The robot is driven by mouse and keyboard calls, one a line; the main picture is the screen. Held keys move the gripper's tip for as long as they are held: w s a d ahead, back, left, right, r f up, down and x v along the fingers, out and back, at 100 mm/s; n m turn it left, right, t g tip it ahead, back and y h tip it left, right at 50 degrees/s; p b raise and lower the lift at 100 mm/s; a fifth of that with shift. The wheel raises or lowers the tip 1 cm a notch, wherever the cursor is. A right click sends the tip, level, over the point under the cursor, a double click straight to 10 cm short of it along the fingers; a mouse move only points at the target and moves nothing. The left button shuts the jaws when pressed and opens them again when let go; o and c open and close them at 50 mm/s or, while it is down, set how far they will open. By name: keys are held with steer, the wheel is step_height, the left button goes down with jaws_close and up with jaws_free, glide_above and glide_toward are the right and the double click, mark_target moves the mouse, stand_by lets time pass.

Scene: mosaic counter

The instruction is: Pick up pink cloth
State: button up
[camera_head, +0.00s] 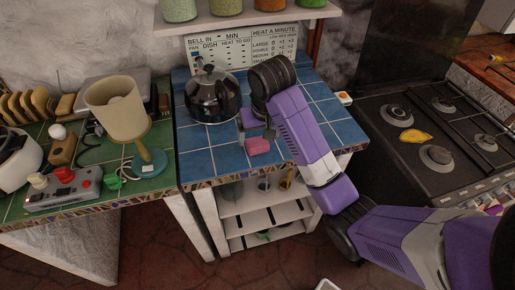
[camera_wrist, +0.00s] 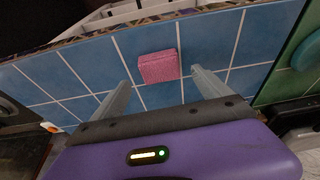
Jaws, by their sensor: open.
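The pink cloth (camera_head: 257,146) is a small, block-like piece lying on the blue tiled counter (camera_head: 196,160) near its front edge. In the wrist view the pink cloth (camera_wrist: 158,66) lies ahead of my gripper (camera_wrist: 158,78), roughly midway between its two fingers. The fingers are spread wide and hold nothing. In the head view my gripper (camera_head: 258,122) is just behind and above the cloth, partly hidden by my purple arm. I cannot tell the exact height of the fingers above the tiles.
A dark kettle (camera_head: 212,97) stands on the blue tiles behind left. A lamp (camera_head: 118,108) and a grey device with a red knob (camera_head: 64,184) are on the green counter at left. A stove (camera_head: 440,130) with a yellow item (camera_head: 415,136) is at right. Blue tiles left of the cloth are clear.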

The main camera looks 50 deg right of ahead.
steer(key=shift+x, duration=2.15)
steer(key=shift+a, duration=0.15)
steer(key=c, duration=1.4)
steer(key=shift+c, duration=0.2)
steer(key=shift+r, duration=0.7)
step_height(320, 180, up, 11)
steer(key=p, duration=0.8)
step_height(320, 180, up, 8)
glide_above(258, 142)
steer(key=shift+s+a+f+p, duration=0.1)
steer(key=shift+a+f+p, duration=0.1)
steer(key=shift+p, duration=0.2)
